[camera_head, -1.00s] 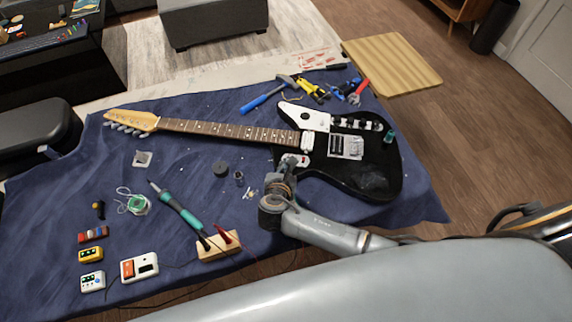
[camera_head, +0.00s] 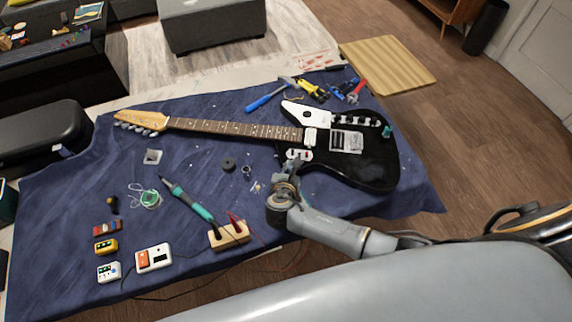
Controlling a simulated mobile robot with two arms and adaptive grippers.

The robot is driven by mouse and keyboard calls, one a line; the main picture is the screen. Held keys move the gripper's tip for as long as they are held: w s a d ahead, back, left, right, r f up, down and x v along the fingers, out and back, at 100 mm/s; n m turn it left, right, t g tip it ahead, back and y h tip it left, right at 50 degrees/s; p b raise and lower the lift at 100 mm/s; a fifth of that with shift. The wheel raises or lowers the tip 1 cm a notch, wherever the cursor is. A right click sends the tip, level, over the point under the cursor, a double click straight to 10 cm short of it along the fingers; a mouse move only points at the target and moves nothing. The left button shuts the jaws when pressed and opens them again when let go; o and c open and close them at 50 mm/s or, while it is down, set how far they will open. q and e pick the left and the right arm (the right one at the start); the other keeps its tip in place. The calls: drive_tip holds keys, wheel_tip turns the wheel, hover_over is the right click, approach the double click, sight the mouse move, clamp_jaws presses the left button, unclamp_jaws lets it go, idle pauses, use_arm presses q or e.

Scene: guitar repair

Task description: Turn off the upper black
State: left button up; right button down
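The black electric guitar (camera_head: 372,168) lies on the blue cloth, its neck pointing left. My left gripper is not in view.
Pliers and a blue-handled hammer (camera_head: 268,97) lie above the guitar. A soldering iron (camera_head: 190,202), a wooden block (camera_head: 229,235) with red and black leads, and small boxes (camera_head: 153,258) lie at lower left. A wooden board (camera_head: 388,66) is at upper right.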

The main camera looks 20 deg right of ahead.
drive_tip(key=v, duration=0.9)
drive_tip(key=shift+s+a+b, duration=0.1)
drive_tip(key=shift+s+b, duration=0.05)
drive_tip(key=shift+b, duration=0.15)
drive_tip(key=shift+s+a+r, duration=0.1)
drive_tip(key=shift+s+r, duration=0.05)
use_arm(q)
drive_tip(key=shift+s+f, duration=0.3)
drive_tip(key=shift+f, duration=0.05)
